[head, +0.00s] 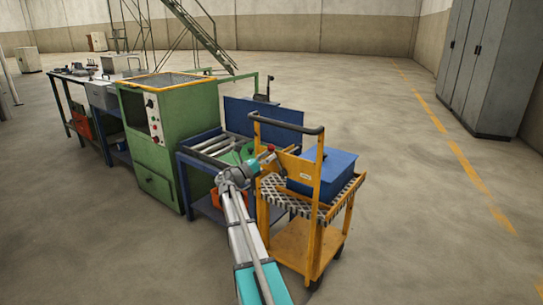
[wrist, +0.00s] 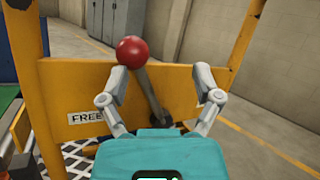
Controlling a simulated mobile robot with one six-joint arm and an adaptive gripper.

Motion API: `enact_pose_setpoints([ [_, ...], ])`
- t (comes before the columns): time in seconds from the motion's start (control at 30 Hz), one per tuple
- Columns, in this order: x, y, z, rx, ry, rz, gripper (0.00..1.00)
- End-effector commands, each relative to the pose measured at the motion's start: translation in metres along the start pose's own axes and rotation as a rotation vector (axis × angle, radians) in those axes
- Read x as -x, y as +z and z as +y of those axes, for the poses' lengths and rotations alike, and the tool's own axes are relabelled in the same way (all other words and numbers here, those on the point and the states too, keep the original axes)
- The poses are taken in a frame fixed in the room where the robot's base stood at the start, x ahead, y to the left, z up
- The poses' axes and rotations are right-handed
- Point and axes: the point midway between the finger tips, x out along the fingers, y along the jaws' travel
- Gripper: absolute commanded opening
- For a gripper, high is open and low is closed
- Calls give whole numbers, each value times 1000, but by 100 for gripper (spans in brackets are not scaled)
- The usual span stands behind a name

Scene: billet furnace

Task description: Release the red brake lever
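The brake lever is a grey bar (wrist: 148,92) with a red ball knob (wrist: 132,52) on top, mounted on the yellow panel of a cart in the wrist view. It leans to the left, toward a label reading "FREE" (wrist: 86,117). In the head view the red knob (head: 271,147) shows beside the yellow cart (head: 318,205). My gripper (wrist: 160,75) is open, its two fingers apart on either side of the lever in the picture. Nothing is visibly held. Whether a finger touches the lever cannot be told.
A blue box (head: 322,171) sits on the cart behind a dark push handle (head: 286,123). A blue roller table (head: 205,158) and a green machine (head: 160,135) stand left of the cart. Grey cabinets (head: 490,65) stand far right. The floor right of the cart is clear.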

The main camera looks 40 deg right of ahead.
Motion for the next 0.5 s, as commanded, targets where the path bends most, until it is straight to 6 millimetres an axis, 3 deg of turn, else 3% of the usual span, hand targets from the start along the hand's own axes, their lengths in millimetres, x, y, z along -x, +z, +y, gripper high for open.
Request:
enact_pose_setpoints([
  [0.5, 26, -3, -1, 1, 0, -1, 79],
])
